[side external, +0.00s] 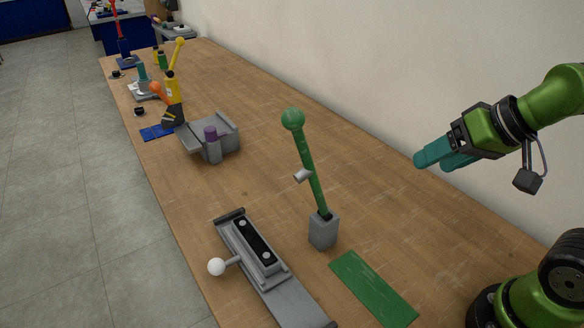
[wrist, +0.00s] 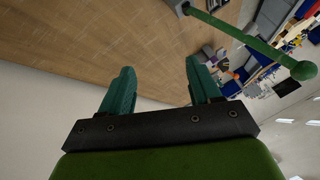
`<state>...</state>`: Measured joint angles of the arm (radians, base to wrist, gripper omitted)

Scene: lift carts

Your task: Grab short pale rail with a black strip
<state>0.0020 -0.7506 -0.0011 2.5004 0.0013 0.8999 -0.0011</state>
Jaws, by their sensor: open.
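A pale grey rail (side external: 290,304) lies on the table at the front of the side view. On it sits a short pale piece with a black strip (side external: 254,240) on top and two light round studs. A white ball knob (side external: 216,267) sticks out from its left side. My gripper (side external: 437,158) is open and empty, raised above the table at the right, well apart from the rail. In the wrist view my gripper (wrist: 160,70) shows two teal fingers spread apart with nothing between them. The rail cannot be made out in the wrist view.
A green lever with a ball top (side external: 309,165) stands in a grey block between the rail and my gripper. A green flat plate (side external: 373,288) lies right of the rail.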

